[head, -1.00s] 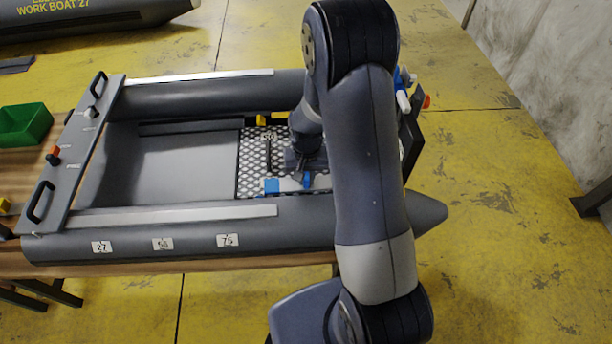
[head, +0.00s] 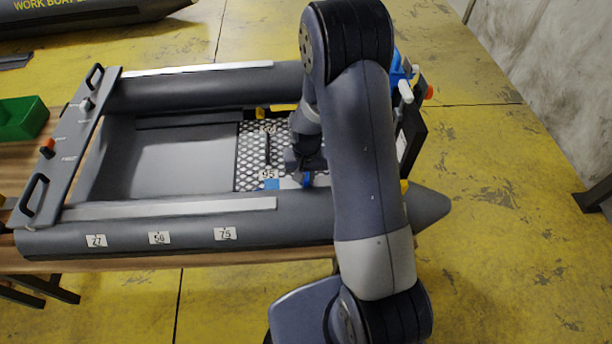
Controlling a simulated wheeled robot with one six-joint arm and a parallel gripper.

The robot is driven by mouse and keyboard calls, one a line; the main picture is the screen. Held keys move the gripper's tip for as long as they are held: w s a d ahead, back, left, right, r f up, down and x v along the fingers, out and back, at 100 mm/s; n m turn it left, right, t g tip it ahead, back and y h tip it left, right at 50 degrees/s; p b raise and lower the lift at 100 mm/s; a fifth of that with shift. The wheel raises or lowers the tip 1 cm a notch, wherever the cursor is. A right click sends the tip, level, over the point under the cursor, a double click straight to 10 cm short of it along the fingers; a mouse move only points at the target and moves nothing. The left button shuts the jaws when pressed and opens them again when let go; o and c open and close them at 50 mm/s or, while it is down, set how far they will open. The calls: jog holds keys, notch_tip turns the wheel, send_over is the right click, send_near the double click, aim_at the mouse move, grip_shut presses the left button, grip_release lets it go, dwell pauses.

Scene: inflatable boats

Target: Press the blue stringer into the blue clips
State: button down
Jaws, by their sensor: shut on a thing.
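The blue stringer (head: 272,185) shows as a pale bar with a blue end, low inside the grey boat along the near tube (head: 150,238). My gripper (head: 305,178) is over the right part of the boat, shut on the stringer, with a blue patch at its fingertips. My arm hides the stringer's right part. The near tube partly blocks the view of its lower side. I cannot make out the blue clips, nor tell whether the stringer touches them.
A perforated floor panel (head: 252,150) lies inside the boat, with a yellow piece (head: 261,113) at its far edge. A grey board (head: 62,150) with handles crosses the left end. A green bin (head: 22,118) stands left. Blue and white items (head: 403,75) sit at the right end.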

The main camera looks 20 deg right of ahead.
aim_at(306, 183)
jog(key=shift+f+b, duration=1.35)
jog(key=shift+f, duration=0.25)
dwell(0.3)
jog(key=c, duration=1.3)
grip_release()
notch_tip(306, 183, up, 11)
jog(key=shift+f+p, duration=0.1)
jog(key=shift+p, duration=0.25)
notch_tip(306, 183, down, 10)
jog(key=shift+f+b, duration=0.25)
jog(key=shift+b, duration=0.05)
jog(key=shift+r, duration=0.15)
